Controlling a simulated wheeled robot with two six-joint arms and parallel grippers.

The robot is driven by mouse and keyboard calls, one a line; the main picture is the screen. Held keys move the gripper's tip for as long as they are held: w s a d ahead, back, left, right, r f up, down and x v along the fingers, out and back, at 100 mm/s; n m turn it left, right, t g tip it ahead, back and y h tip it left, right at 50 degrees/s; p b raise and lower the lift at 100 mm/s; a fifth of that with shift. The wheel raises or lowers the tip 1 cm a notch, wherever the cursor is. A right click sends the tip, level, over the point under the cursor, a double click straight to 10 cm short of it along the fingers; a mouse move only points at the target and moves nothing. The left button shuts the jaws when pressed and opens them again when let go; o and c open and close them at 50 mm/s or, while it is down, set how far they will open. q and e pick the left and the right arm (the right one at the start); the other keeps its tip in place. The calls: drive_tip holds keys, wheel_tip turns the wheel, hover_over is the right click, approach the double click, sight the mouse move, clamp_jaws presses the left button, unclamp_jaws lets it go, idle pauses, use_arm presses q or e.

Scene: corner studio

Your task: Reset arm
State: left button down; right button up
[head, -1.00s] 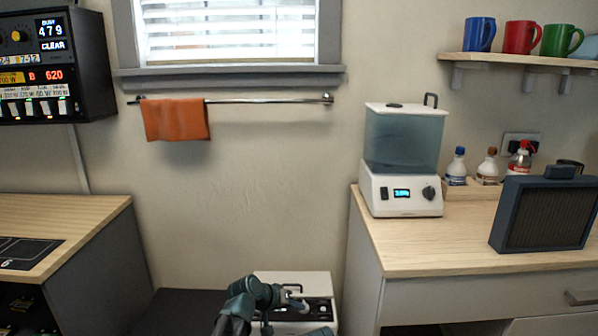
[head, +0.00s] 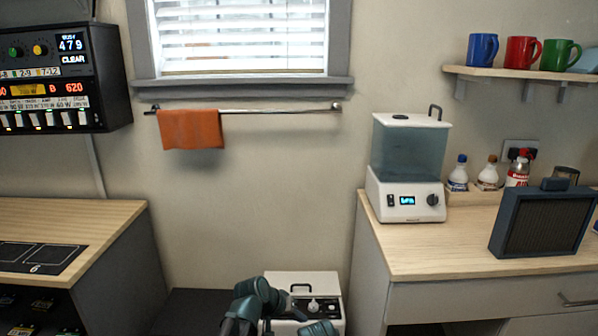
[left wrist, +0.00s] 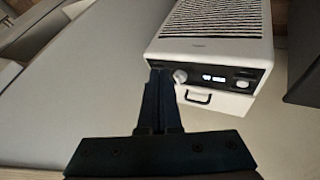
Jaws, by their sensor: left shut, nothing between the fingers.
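My left arm (head: 252,298) shows in the head view at the bottom, bent in front of a low white box. Its gripper tips cannot be made out there. In the left wrist view my left gripper (left wrist: 160,78) has its two dark fingers together, with nothing between them. The fingertips overlap the near edge of the white box (left wrist: 212,45) in that picture; whether they touch it I cannot tell.
The white box (head: 290,282) stands low between two counters. A wooden counter (head: 460,235) on the right holds a water tank appliance (head: 408,165) and a dark panel unit (head: 542,218). Another counter (head: 70,215) is at left. An orange towel (head: 192,130) hangs on a rail.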

use_arm(q)
drive_tip(key=s+a+r+m+g+y+p, duration=0.1)
drive_tip(key=s+a+r+g+y+p, duration=0.1)
drive_tip(key=s+r+p, duration=0.8)
drive_tip(key=s+a+r+m+g+y+p, duration=0.1)
drive_tip(key=s+a+r+g+y+p, duration=0.2)
drive_tip(key=s+r+p, duration=0.8)
wheel_tip(320, 180, up, 4)
drive_tip(key=a+y+p, duration=0.1)
drive_tip(key=y+p, duration=0.1)
drive_tip(key=p, duration=0.4)
drive_tip(key=shift+s+f+p, duration=0.15)
drive_tip(key=shift+f+p, duration=0.1)
drive_tip(key=shift+p, duration=0.1)
use_arm(e)
wheel_tip(320, 180, up, 29)
drive_tip(key=shift+a, duration=0.1)
